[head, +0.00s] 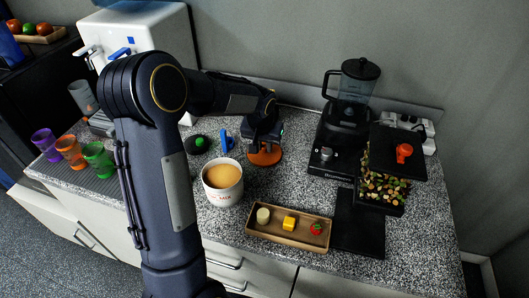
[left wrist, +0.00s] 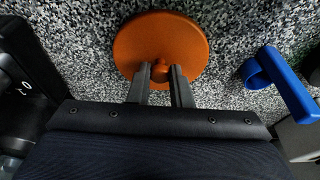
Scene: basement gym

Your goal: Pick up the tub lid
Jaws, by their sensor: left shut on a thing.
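The tub lid is a round orange disc with a small knob; it is at the middle of the counter in the head view (head: 264,158) and at the top centre of the left wrist view (left wrist: 150,35). My left gripper (head: 263,140) is above the lid, and its two fingers (left wrist: 161,74) are shut on the knob. I cannot tell whether the lid rests on the counter or is slightly raised. A white tub (head: 222,196) marked MIX, open and full of a beige substance, stands in front and left of the lid. My right gripper is not in view.
A blue scoop-like thing (head: 227,142) and a black disc with green knob (head: 197,145) are left of the lid. A blender (head: 345,125) stands right. A wooden tray (head: 264,235) is in front. Coloured cups (head: 98,158) stand far left. Speckled counter is clear between lid and tray.

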